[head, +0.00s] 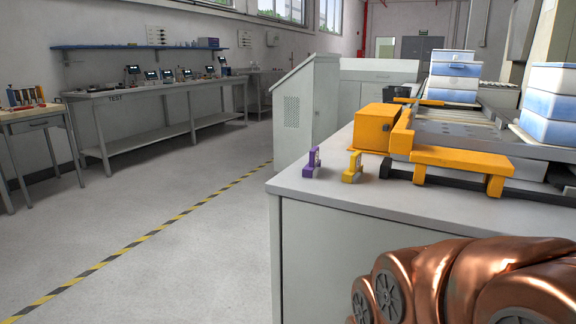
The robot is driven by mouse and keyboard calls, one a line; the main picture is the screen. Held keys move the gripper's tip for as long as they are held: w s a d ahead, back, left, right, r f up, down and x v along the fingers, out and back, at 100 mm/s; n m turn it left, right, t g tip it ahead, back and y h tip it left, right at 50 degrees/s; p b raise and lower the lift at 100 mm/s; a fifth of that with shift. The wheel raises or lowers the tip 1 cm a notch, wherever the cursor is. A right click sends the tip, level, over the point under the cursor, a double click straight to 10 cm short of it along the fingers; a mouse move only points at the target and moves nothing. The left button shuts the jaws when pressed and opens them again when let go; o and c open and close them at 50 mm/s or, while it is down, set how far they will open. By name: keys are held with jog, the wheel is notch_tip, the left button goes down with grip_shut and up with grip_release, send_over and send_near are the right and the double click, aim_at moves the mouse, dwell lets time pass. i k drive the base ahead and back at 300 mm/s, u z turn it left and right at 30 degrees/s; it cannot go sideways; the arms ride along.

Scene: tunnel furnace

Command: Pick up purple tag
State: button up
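The purple tag (312,162) stands upright on the light grey top of a cabinet (345,197), close to its left edge. It looks like a small handle-shaped piece with a grey part at its base. A similar yellow tag (353,167) stands just to its right, with a gap between them. My copper-coloured arm fills the lower right corner of the head view. My gripper is outside the picture, so its state and its distance from the purple tag do not show.
An orange box and bracket (376,128) with a rail stand behind and right of the tags. Stacked blue-white boxes (453,77) stand farther back. A grey cabinet (307,110) rises behind. The floor (180,260) at left is clear, crossed by a yellow-black line.

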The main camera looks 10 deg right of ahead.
aim_at(314, 161)
jog(key=k, duration=1.05)
jog(key=u, duration=1.1)
jog(key=i, duration=1.3)
jog(key=z, duration=0.5)
